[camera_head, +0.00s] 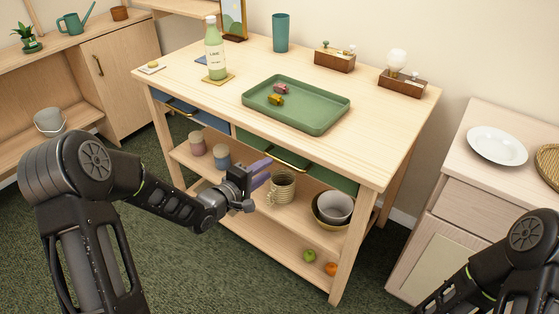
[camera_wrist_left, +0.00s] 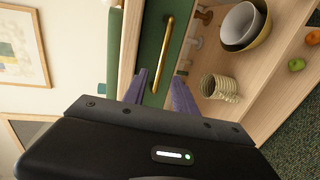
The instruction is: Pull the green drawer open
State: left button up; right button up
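The green drawer (camera_head: 335,180) is in the right half of the wooden workbench, below its top, and its front looks flush with the frame. Its long brass handle (camera_head: 287,162) runs along the front. The handle also shows in the left wrist view (camera_wrist_left: 167,50), in front of the green drawer front (camera_wrist_left: 150,45). My left gripper (camera_head: 266,172) has purple fingers, spread apart and empty. In the left wrist view its fingertips (camera_wrist_left: 161,78) lie on either side of the handle's near end; contact cannot be told. My right arm shows at lower right, its gripper out of frame.
A blue drawer (camera_head: 195,112) is left of the green one. A ribbed mug (camera_head: 281,188) and stacked bowls (camera_head: 334,206) stand on the shelf below. A green tray (camera_head: 320,122) with two toy cars and a bottle (camera_head: 214,52) are on top.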

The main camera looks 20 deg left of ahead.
aim_at(279, 159)
pick_arm(q)
jog(key=x, duration=0.7)
jog(key=shift+w, duration=0.3)
grip_shut()
dwell(1.2)
